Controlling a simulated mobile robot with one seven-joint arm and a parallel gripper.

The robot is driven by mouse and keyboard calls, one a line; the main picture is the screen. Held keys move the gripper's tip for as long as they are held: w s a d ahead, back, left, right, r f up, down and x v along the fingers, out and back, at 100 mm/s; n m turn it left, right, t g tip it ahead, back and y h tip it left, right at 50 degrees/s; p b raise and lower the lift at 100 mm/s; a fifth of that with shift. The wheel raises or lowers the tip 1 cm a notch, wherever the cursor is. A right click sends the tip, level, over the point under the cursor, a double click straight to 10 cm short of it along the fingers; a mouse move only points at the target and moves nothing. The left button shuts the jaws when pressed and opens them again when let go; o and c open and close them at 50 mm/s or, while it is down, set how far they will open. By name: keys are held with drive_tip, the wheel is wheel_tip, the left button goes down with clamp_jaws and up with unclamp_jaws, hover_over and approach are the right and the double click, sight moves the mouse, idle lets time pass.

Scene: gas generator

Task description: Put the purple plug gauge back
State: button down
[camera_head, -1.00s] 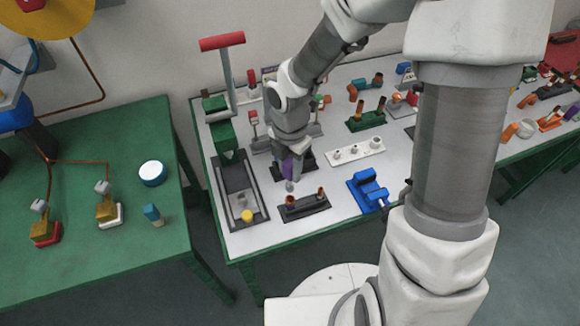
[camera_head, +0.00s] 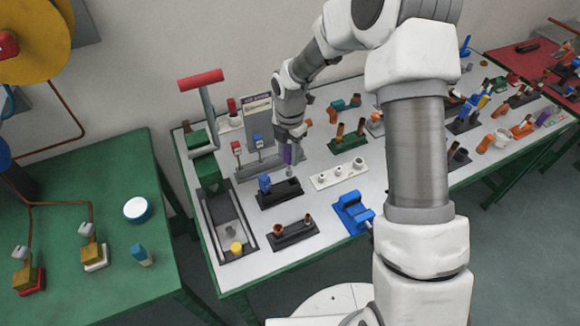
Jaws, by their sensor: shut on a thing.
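The purple plug gauge (camera_head: 288,154) is upright in my gripper (camera_head: 290,143), its grey tip pointing down. It is above the right part of a small black stand (camera_head: 282,198). I cannot tell whether its tip touches the stand. A blue piece (camera_head: 265,184) stands upright at the left end of the same black stand. My gripper is shut on the gauge; its fingertips are small and partly hidden by the wrist.
A dark stand with two copper fittings (camera_head: 292,233) is nearer. A green press (camera_head: 208,172) stands at the left.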

drive_tip(key=shift+w+d+f, duration=0.1)
drive_tip(key=shift+w+d, duration=0.15)
drive_tip(key=shift+w, duration=0.25)
drive_tip(key=shift+w+d+f, duration=0.1)
drive_tip(key=shift+w+d, duration=0.15)
drive_tip(key=shift+w, duration=0.25)
drive_tip(key=shift+f, duration=0.1)
drive_tip(key=shift+f+b, duration=1.5)
drive_tip(key=shift+f, duration=0.7)
drive_tip(key=shift+f, duration=0.25)
drive_tip(key=shift+f+b, duration=1.8)
drive_tip(key=shift+f, duration=0.7)
drive_tip(key=shift+c, duration=2.4)
unclamp_jaws()
drive_tip(key=shift+r, duration=0.15)
